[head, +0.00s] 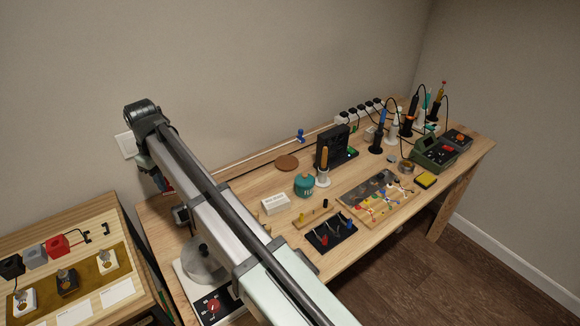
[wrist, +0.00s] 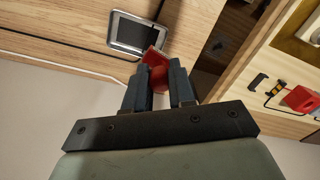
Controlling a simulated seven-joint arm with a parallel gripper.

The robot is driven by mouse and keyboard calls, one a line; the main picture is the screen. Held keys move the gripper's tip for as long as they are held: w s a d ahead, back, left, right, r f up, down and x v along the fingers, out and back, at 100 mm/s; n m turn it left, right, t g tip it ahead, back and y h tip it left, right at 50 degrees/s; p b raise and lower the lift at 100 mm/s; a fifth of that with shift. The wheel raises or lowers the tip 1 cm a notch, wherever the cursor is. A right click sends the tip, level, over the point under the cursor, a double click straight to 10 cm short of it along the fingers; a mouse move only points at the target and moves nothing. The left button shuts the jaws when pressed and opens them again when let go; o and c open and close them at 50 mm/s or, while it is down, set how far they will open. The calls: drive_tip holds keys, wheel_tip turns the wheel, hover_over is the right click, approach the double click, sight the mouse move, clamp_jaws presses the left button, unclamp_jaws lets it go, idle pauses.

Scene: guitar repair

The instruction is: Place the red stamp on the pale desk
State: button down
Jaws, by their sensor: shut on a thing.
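My gripper (wrist: 160,82) is shut on the red stamp (wrist: 156,67), which hangs tilted between the two dark fingers in the wrist view. In the head view only a small red part of the stamp (head: 168,187) shows beside my arm. The stamp is held in the air near the left end of the long pale wooden desk (head: 243,188). That desk also fills the top left of the wrist view (wrist: 60,25). My arm hides part of the desk and most of the gripper in the head view.
A grey-framed device (wrist: 140,33) lies on the desk close to the stamp. A second wooden table (head: 40,250), with a red block (head: 57,244), stands left across a dark gap. The long desk holds a white box (head: 275,204), a teal pot (head: 304,184) and several tools.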

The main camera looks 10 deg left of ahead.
drive_tip(key=w+d+f+n, duration=0.1)
drive_tip(key=w+d+f, duration=0.1)
drive_tip(key=w+d, duration=0.5)
drive_tip(key=w+d+f+n, duration=0.2)
drive_tip(key=w+d, duration=0.6)
drive_tip(key=w, duration=1)
drive_tip(key=shift+d+f+n, duration=0.2)
drive_tip(key=shift+f+n, duration=0.1)
drive_tip(key=shift+f, duration=5)
drive_tip(key=shift+f, duration=0.15)
drive_tip(key=c, duration=0.9)
unclamp_jaws()
drive_tip(key=shift+c, duration=0.2)
wheel_tip(320, 180, up, 12)
drive_tip(key=shift+r, duration=0.2)
